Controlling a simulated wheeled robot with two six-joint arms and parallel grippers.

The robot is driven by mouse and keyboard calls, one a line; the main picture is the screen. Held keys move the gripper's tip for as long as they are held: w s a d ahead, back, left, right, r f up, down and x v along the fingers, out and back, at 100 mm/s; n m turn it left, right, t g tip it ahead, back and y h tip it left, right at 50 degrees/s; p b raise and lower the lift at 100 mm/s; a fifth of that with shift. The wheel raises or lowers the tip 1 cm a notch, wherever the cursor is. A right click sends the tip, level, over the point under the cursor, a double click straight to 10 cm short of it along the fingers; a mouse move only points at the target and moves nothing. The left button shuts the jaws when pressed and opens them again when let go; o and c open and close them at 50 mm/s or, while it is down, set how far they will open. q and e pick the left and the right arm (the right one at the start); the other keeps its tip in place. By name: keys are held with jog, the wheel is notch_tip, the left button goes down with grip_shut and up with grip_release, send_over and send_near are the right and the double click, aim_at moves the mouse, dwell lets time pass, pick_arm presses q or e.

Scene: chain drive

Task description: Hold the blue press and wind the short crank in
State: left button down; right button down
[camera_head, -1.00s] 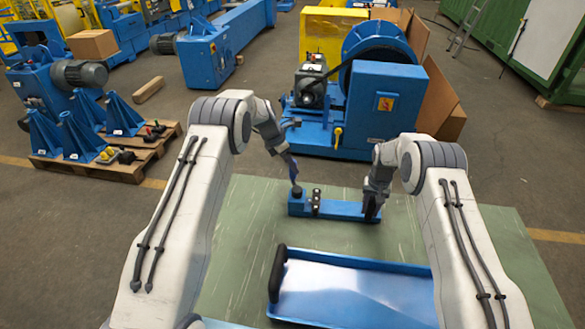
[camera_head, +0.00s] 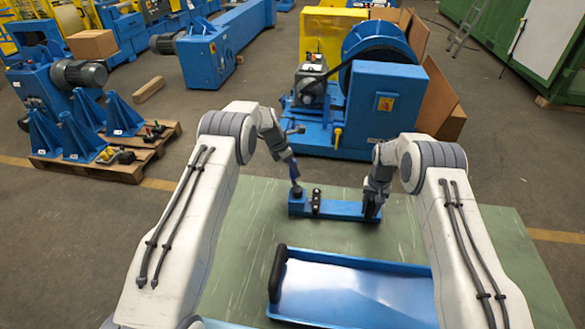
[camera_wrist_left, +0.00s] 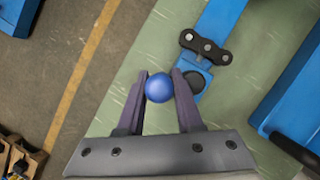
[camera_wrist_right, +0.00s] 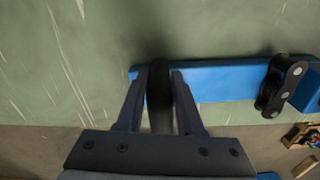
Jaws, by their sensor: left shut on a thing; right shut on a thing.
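The blue press (camera_head: 345,208) is a flat blue bar lying on the green table, with a dark chain piece (camera_head: 316,200) across it near its left end. My right gripper (camera_head: 372,205) is shut on the black upright handle at the bar's right end; the handle also shows between the fingers in the right wrist view (camera_wrist_right: 159,85). My left gripper (camera_wrist_left: 160,78) is shut on a blue ball knob (camera_wrist_left: 159,88), beside the bar's left end and a dark round boss (camera_wrist_left: 193,80). The short crank's arm below the knob is hidden.
A blue-edged tray (camera_head: 350,290) with a shiny floor and a black handle lies in front of the press. Bare green tabletop (camera_head: 480,250) is free to the right. A large blue machine (camera_head: 385,105) stands beyond the table, and a loaded pallet (camera_head: 95,168) at left.

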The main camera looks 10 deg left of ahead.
pick_arm(q)
jog(key=shift+w+d+m+g+h, duration=0.15)
jog(key=shift+d+m+g, duration=0.3)
jog(key=shift+m, duration=0.65)
jog(key=shift+w+d+m+g+h, duration=0.1)
jog(key=shift+d+m+g+h, duration=0.3)
jog(key=shift+m, duration=0.7)
jog(key=shift+d, duration=0.15)
jog(key=shift+s, duration=0.1)
jog(key=c, duration=0.6)
grip_release()
jog(key=shift+y, duration=0.25)
jog(key=v, duration=1.2)
jog(key=shift+s, duration=0.1)
